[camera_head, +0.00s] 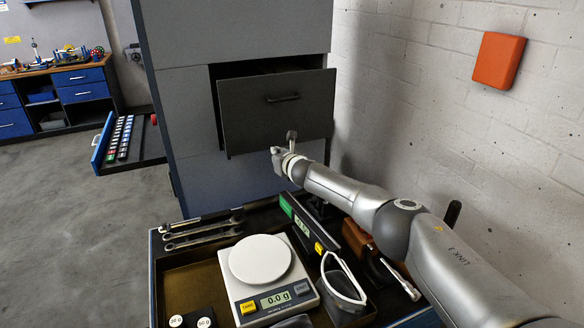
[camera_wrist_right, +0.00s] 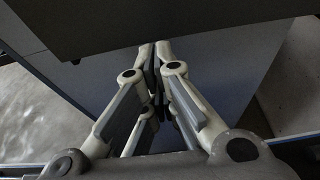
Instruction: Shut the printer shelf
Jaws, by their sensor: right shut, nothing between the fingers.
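The printer shelf (camera_head: 278,108) is a dark grey drawer front with a handle (camera_head: 283,98). It stands pulled out of the tall grey cabinet (camera_head: 185,95), with a dark gap along its top and left side. In the right wrist view the closed fingertips (camera_wrist_right: 154,50) lie under the dark underside of the shelf (camera_wrist_right: 130,20). I cannot tell whether they touch it. My left gripper is not in view.
A tool cart tray (camera_head: 170,290) in front holds a white scale (camera_head: 262,262), wrenches (camera_head: 200,233), a green-ended level (camera_head: 300,220) and safety goggles (camera_head: 343,285). An open blue drawer (camera_head: 104,145) juts out at left. A white brick wall (camera_head: 430,90) bounds the right. Floor at left is clear.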

